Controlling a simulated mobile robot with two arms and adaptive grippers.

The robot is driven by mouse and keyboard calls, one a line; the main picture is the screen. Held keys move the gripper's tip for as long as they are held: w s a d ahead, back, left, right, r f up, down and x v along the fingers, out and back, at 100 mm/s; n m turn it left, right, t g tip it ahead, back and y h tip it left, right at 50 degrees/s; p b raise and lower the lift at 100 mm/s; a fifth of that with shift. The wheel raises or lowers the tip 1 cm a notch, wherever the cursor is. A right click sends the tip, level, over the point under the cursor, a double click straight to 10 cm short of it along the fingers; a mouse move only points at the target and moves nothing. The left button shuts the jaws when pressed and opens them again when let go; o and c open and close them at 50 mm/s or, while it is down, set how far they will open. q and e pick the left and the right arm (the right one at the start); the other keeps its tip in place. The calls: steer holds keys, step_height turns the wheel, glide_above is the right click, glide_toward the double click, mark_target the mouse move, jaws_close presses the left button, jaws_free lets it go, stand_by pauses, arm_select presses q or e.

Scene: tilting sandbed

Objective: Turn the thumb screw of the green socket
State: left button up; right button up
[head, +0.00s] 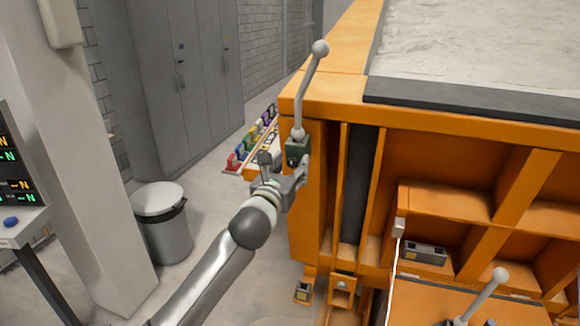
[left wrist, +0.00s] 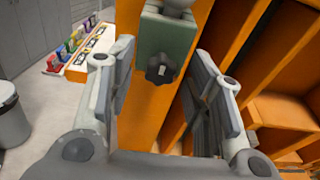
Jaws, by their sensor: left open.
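The green socket (head: 298,148) is mounted at the near left corner of the orange sandbed frame. A grey ball-ended lever (head: 309,90) rises from it, leaning right. In the left wrist view the socket (left wrist: 168,38) is at top centre, with its dark, lobed thumb screw (left wrist: 162,68) facing the camera. My left gripper (head: 285,166) is just in front of the socket in the head view. Its jaws are open, with one finger on each side of the thumb screw in the left wrist view, apparently apart from it. My right gripper is in neither view.
The orange frame (head: 345,50) bears the pale sand bed (head: 475,42) and has open bays on its side. A low rack of coloured items (head: 250,146) lies on the floor behind. A grey bin (head: 163,222) stands left. Another ball-ended lever (head: 487,293) is at lower right.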

arm_select(q)
jaws_close()
